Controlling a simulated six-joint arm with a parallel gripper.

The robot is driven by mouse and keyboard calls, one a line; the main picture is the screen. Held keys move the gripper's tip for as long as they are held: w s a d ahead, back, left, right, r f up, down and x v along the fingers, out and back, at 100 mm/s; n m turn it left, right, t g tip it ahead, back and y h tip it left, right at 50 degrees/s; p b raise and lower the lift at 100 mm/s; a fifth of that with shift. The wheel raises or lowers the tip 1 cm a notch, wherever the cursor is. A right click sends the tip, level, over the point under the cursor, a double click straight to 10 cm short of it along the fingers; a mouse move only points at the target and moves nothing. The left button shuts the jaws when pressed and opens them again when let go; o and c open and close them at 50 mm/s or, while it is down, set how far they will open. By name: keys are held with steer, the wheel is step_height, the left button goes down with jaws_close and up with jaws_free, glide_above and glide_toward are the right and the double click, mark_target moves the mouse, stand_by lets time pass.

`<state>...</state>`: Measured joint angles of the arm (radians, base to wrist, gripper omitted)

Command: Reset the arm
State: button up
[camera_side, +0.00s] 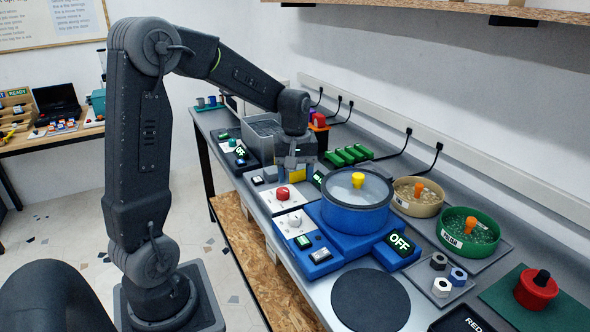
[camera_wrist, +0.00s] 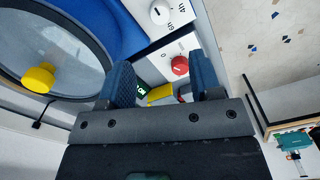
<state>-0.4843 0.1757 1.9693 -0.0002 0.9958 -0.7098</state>
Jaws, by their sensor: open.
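My gripper (camera_side: 292,163) hangs from the bent arm over the metal bench, above the panels between the grey tub and the blue round machine. In the wrist view my gripper (camera_wrist: 160,85) shows two blue-padded fingers spread apart. Nothing is held between them. A yellow piece (camera_wrist: 161,94) shows in the gap beyond the fingers; the yellow piece also shows below the gripper in the side view (camera_side: 298,174). A red knob (camera_wrist: 180,66) on a white panel lies just past the fingertips, and the red knob is also in the side view (camera_side: 283,193).
The blue round machine (camera_side: 352,218) with a yellow-knobbed lid stands to the right of my gripper. A grey tub (camera_side: 262,135) stands behind left. A tan bowl (camera_side: 418,196), a green bowl (camera_side: 468,232) and a red lidded pot (camera_side: 536,290) stand farther right. Green blocks (camera_side: 347,156) lie near the wall.

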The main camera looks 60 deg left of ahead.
steer(key=shift+r, duration=0.6)
